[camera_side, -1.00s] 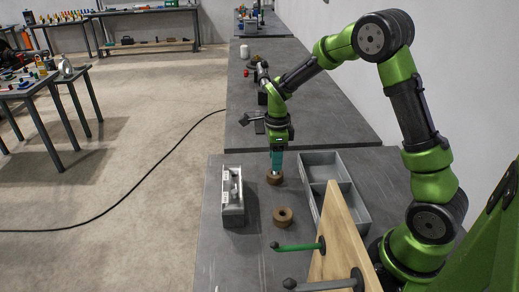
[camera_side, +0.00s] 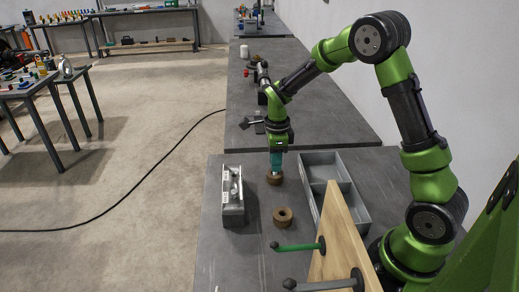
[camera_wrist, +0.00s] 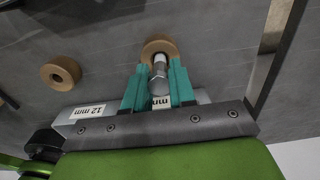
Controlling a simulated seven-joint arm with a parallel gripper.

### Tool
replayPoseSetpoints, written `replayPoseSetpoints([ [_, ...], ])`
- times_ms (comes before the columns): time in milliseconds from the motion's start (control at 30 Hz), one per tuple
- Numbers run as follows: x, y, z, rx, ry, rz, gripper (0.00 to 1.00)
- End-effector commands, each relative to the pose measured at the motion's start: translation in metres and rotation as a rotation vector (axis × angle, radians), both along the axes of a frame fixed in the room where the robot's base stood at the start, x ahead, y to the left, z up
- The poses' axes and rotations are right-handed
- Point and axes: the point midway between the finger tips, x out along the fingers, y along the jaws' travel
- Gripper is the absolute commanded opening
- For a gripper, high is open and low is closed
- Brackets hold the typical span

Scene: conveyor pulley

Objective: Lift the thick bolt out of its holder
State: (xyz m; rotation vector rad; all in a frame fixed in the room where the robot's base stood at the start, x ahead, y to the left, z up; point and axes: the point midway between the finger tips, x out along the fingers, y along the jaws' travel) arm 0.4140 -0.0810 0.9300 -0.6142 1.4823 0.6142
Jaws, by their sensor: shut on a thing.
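The thick bolt (camera_wrist: 160,85) shows in the wrist view as a silver bolt with a hex head between the teal fingers of my gripper (camera_wrist: 158,92). Its shank points to a brown ring-shaped holder (camera_wrist: 158,47) on the table. How deep the shank sits in the ring cannot be told. In the side view, my gripper (camera_side: 276,168) points straight down, shut on the bolt, its fingertips just above this brown ring (camera_side: 275,179). The fingers hide most of the bolt there.
A second brown ring (camera_side: 283,216), with an open hole, lies nearer the side camera. A grey block (camera_side: 232,218) with silver parts stands left. A two-compartment grey tray (camera_side: 364,222) stands right. A wooden board (camera_side: 342,240) with handles is in front.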

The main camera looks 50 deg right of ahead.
Motion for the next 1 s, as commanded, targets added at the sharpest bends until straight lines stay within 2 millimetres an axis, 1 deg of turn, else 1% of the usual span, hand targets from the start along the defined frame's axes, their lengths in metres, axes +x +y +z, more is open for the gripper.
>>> replayPoseSetpoints([
  [1000,0.001,0.000,0.013,-0.001,-0.002,0.000,0.00],
])
